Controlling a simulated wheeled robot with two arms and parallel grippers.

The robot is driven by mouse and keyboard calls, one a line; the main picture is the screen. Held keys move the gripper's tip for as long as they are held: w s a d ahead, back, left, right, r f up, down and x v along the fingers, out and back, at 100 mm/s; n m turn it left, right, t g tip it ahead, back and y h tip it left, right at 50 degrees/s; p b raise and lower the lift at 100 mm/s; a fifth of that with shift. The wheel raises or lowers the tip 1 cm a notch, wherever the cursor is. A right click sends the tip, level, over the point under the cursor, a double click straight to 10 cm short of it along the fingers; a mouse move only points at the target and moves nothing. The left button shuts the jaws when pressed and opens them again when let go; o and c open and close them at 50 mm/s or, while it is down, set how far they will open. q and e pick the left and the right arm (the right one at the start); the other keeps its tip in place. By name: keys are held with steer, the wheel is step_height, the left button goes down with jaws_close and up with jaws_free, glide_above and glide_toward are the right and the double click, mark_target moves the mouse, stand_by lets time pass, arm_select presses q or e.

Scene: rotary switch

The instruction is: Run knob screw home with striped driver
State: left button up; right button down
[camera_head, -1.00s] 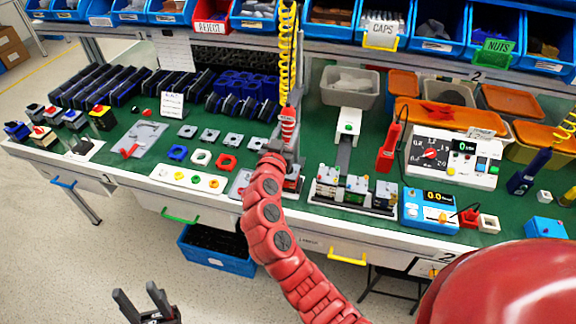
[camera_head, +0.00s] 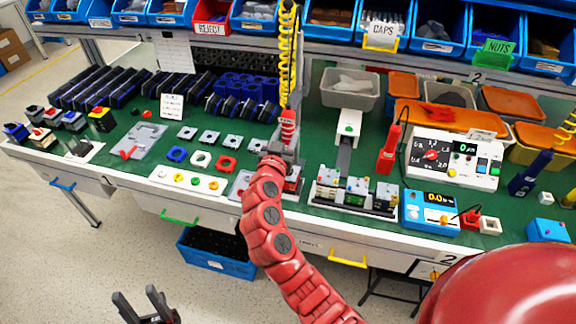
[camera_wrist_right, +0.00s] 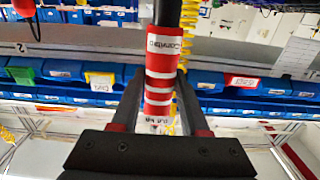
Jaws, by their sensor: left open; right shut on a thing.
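The red-and-white striped driver (camera_head: 288,127) hangs upright on a yellow coiled cord (camera_head: 289,50) over the bench. My right gripper (camera_head: 284,148) is shut on it. In the right wrist view the striped body (camera_wrist_right: 160,85) stands between the two fingers of the right gripper (camera_wrist_right: 158,110), with lettering on its bands. Below the driver, a red and grey part (camera_head: 292,180) sits at the bench front, mostly hidden by my right arm; the knob screw and driver tip cannot be made out. My left gripper (camera_head: 146,306) is open and empty, low in front of the bench.
Left of the driver are a white strip with coloured caps (camera_head: 187,180) and several small switch parts (camera_head: 201,158). To the right stand a fixture with several blocks (camera_head: 355,192), a blue meter (camera_head: 430,210) and a white tester (camera_head: 452,158). Blue bins line the shelf above.

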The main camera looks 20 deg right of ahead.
mark_target(286, 125)
steer(key=shift+f+b, duration=0.45)
steer(key=shift+b, duration=0.8)
stand_by(2.2)
stand_by(1.5)
steer(key=shift+r+p, duration=0.5)
steer(key=shift+r, duration=1.6)
steer(key=shift+c, duration=1.6)
jaws_free()
steer(key=shift+a, duration=0.1)
steer(key=shift+b+v, duration=0.6)
steer(key=shift+v, duration=0.45)
steer(key=shift+b+v, duration=0.9)
steer(key=shift+v, duration=0.95)
steer(key=shift+s+a, duration=0.3)
steer(key=shift+s, duration=0.2)
